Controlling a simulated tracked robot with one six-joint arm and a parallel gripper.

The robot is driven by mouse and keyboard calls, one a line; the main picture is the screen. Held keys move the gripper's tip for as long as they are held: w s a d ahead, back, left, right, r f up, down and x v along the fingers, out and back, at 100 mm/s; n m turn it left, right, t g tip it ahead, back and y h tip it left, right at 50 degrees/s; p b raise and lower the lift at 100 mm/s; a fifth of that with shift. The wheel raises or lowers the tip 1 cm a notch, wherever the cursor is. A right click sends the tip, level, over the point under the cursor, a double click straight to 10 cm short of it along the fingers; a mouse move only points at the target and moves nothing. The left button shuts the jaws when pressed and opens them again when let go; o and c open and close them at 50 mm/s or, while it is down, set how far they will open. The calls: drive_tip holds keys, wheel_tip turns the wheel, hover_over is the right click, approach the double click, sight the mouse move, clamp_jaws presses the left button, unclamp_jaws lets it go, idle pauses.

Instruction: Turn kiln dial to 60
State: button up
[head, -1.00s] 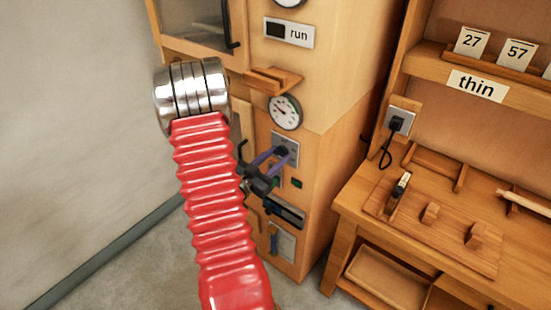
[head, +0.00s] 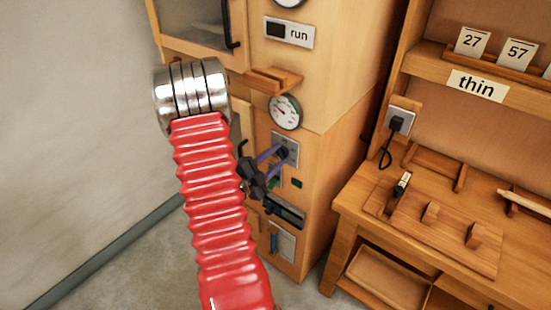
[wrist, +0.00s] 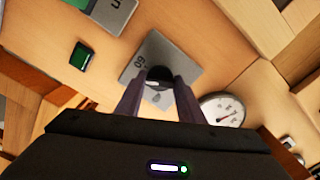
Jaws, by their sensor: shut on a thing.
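The kiln dial (wrist: 159,76) is a dark round knob on a grey plate (wrist: 143,58) on the front of the wooden kiln cabinet. The plate (head: 293,147) also shows in the head view, partly covered by my gripper. My gripper (head: 279,154) has purple fingers and reaches to the plate. In the wrist view my gripper (wrist: 160,82) is shut on the dial, one finger on each side. The mark 60 shows on the plate beside the dial, turned sideways in the wrist view. The dial's pointer is hard to make out.
A round gauge (head: 285,112) sits above the plate, below a small wooden ledge (head: 273,80). A sign reading "run" (head: 289,32) is higher up. A green button (wrist: 81,56) is near the plate. A workbench (head: 430,225) stands at the right.

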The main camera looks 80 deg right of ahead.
drive_tip(key=m, duration=0.5)
drive_tip(key=shift+w+f+m, duration=0.1)
drive_tip(key=shift+f+m, duration=0.1)
drive_tip(key=shift+m, duration=0.2)
drive_tip(key=o, duration=1.1)
drive_tip(key=shift+r, duration=0.1)
drive_tip(key=shift+c, duration=0.2)
drive_tip(key=shift+a, duration=0.1)
drive_tip(key=v, duration=1.3)
drive_tip(key=shift+w+a, duration=0.15)
drive_tip(key=shift+a, duration=0.1)
